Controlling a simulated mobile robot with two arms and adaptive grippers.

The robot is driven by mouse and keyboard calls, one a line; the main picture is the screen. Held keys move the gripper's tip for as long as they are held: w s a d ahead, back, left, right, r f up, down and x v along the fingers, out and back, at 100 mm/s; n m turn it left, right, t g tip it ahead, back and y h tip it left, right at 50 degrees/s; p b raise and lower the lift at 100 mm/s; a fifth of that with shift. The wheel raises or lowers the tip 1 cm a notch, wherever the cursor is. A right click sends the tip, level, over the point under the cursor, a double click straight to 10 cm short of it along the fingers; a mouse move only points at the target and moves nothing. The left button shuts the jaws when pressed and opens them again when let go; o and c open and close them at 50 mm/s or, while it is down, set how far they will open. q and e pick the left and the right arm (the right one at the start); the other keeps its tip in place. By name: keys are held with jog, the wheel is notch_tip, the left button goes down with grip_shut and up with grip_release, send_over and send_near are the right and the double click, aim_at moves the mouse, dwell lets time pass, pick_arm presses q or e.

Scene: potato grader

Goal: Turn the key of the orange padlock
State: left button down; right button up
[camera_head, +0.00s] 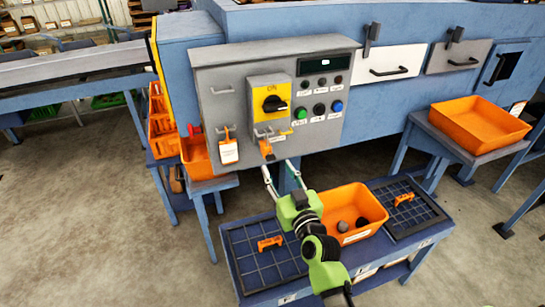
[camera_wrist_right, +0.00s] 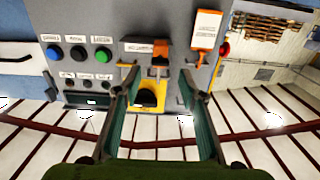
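The orange padlock (camera_head: 266,147) hangs on the grey control panel, below the yellow switch plate (camera_head: 269,94) with its black knob (camera_head: 275,104). In the right wrist view, which looks upside down, the padlock (camera_wrist_right: 160,48) shows beyond the fingers, beside a white label. I cannot make out its key. My right gripper (camera_head: 279,164) is open, its two fingers pointing up toward the panel just below the padlock. In the wrist view its fingers (camera_wrist_right: 160,85) are wide apart, with nothing held between them. My left gripper is not in view.
A white tag (camera_head: 229,152) hangs left of the padlock, near a red knob (camera_head: 194,130). Buttons (camera_head: 319,109) are on the panel's right side. Below stands a blue bench (camera_head: 232,260) with an orange bin (camera_head: 376,204) and orange-handled grids. Another orange tray (camera_head: 480,122) is at right.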

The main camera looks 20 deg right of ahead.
aim_at(272, 159)
jog(key=shift+w+a+p, duration=0.1)
jog(key=shift+w+p, duration=0.3)
jog(key=shift+w, duration=2.15)
grip_shut()
